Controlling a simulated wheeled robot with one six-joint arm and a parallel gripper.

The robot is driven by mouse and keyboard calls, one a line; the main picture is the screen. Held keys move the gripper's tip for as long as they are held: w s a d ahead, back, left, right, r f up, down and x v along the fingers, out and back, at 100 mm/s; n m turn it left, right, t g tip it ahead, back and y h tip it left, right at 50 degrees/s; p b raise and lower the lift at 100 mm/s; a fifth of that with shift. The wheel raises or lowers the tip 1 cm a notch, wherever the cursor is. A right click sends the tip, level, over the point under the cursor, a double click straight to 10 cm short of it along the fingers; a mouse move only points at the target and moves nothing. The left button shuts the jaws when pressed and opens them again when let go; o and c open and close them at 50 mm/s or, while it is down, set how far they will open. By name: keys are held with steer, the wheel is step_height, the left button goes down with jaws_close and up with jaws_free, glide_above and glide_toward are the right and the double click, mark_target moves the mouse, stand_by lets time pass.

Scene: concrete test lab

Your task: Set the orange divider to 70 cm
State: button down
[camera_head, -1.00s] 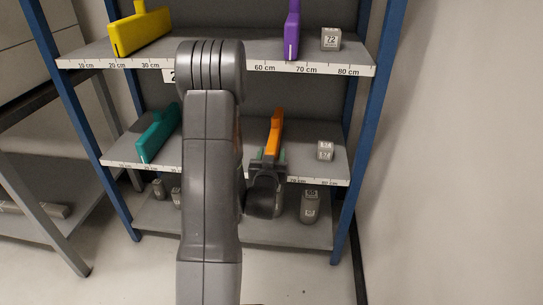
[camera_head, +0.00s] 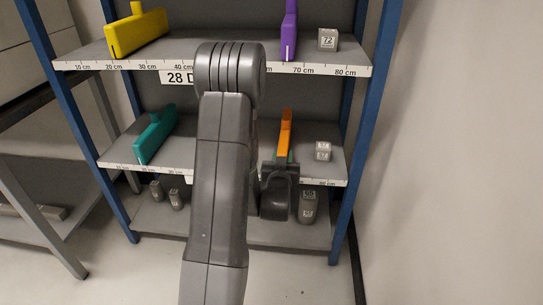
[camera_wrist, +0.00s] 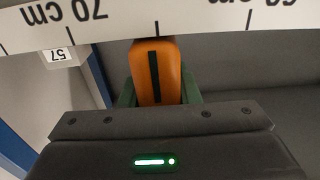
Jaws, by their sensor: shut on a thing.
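The orange divider (camera_head: 286,132) stands upright on the middle shelf, right of centre. In the wrist view, the orange divider (camera_wrist: 155,72) has a black line on its front. My gripper (camera_head: 279,160) is shut on it, with green fingers on both sides. The shelf scale (camera_wrist: 190,20) appears upside down in the wrist view. The divider's black line is close to a tick between the 70 cm label on the left and a partly cut label on the right. The divider's lower part is hidden in the head view.
A grey block (camera_head: 323,151) stands right of the divider; a block marked 57 (camera_wrist: 58,57) shows in the wrist view. A teal divider (camera_head: 155,136) stands left on the same shelf. Yellow (camera_head: 136,32) and purple (camera_head: 289,32) dividers stand on the shelf above.

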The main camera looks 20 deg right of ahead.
steer(key=s+d, duration=0.1)
steer(key=d, duration=0.1)
steer(key=s+d, duration=0.1)
steer(key=d, duration=0.1)
steer(key=shift+s, duration=0.2)
steer(key=c, duration=1.1)
jaws_free()
steer(key=p+v, duration=0.1)
steer(key=v, duration=1.3)
steer(key=shift+d, duration=0.1)
steer(key=shift+w, duration=0.1)
